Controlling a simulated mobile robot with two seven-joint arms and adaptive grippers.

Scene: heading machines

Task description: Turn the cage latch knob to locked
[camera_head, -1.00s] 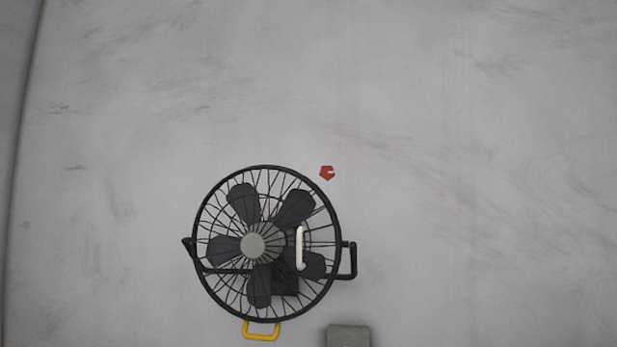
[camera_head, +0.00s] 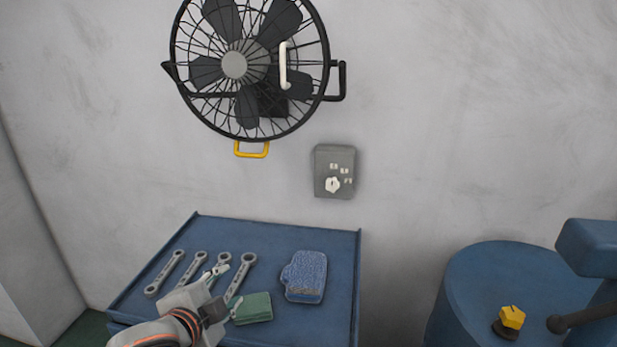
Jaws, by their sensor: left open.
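A wall fan with a round black wire cage (camera_head: 322,47) hangs at the top of the view, its upper rim cut off. A white bar handle (camera_head: 284,66) and a yellow handle (camera_head: 252,154) show on it. A grey wall box (camera_head: 335,158) with a white knob (camera_head: 332,184) and small pale marks hangs below right. A yellow knob (camera_head: 512,317) on a dark base sits on the blue machine at the lower right. I cannot tell which is the cage latch knob. My left gripper (camera_head: 228,288) is open and empty over the blue bench. My right gripper is not in view.
A blue rounded machine (camera_head: 480,275) stands at right with a dark ball-ended lever (camera_head: 580,318). The wall between is bare.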

